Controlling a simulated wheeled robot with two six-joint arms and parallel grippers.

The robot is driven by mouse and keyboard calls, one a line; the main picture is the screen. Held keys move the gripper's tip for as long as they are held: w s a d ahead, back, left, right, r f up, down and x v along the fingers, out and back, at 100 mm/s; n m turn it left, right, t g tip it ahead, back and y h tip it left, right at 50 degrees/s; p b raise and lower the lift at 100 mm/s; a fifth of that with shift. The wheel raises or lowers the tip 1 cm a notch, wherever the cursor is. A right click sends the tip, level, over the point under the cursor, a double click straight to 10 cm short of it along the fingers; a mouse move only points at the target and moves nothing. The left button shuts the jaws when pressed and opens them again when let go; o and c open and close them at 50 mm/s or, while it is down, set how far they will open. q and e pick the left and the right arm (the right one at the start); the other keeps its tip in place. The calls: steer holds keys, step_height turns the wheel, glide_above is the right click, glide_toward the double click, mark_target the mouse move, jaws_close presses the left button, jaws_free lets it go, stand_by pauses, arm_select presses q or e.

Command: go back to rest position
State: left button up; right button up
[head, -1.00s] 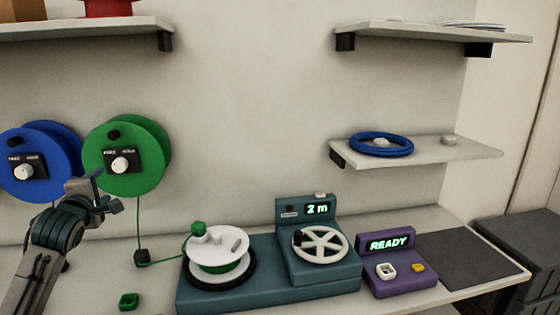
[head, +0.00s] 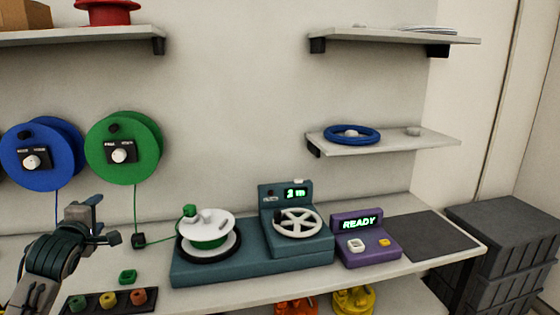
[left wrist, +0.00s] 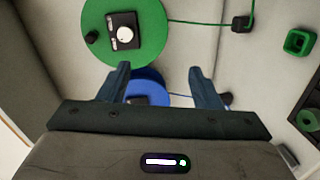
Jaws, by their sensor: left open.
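My left gripper (head: 99,223) is at the lower left in the head view, over the bench and below the blue spool (head: 40,158) and green spool (head: 122,152). It is open. In the left wrist view its two fingers (left wrist: 158,84) stand apart with nothing held between them. The green spool (left wrist: 108,30) and blue spool (left wrist: 150,86) lie beyond them. My right gripper is not in view.
A teal winding machine (head: 250,262) with a green-wound reel and a white handwheel stands mid-bench. A purple box (head: 366,247) reads READY, beside a dark mat (head: 427,236). A tray (head: 105,299) of coloured pieces is at the front left. Dark crates (head: 505,245) stand right.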

arm_select(q)
steer(key=s+d+f+m+g+h, duration=0.1)
steer(key=s+d+f+m+g, duration=0.15)
steer(key=s+f, duration=0.4)
steer(key=s+d+f+m+g, duration=0.1)
steer(key=s+d+f+m, duration=0.3)
steer(key=f, duration=0.5)
steer(key=s+d+f+m+g+h, duration=0.1)
steer(key=s+d+f+m+g, duration=0.15)
steer(key=s+f, duration=0.4)
steer(key=s+d+f+m+g, duration=0.2)
steer(key=s+d+f+m, duration=0.15)
steer(key=s, duration=0.45)
steer(key=s+d+f+m+g, duration=0.2)
steer(key=s+f+m, duration=0.25)
steer(key=s, duration=0.35)
steer(key=s+d+f+m+g, duration=0.2)
steer(key=s+d+f+m, duration=0.15)
steer(key=s, duration=0.55)
steer(key=w+a+f+n+g, duration=0.1)
steer(key=a+f, duration=0.1)
steer(key=f, duration=1.2)
steer(key=w+a+f+g, duration=0.1)
steer(key=f, duration=1.3)
steer(key=s+a+f, duration=0.1)
steer(key=s+f, duration=1.7)
steer(key=f, duration=0.3)
steer(key=shift+a+f+g+h, duration=0.3)
steer(key=shift+h, duration=0.1)
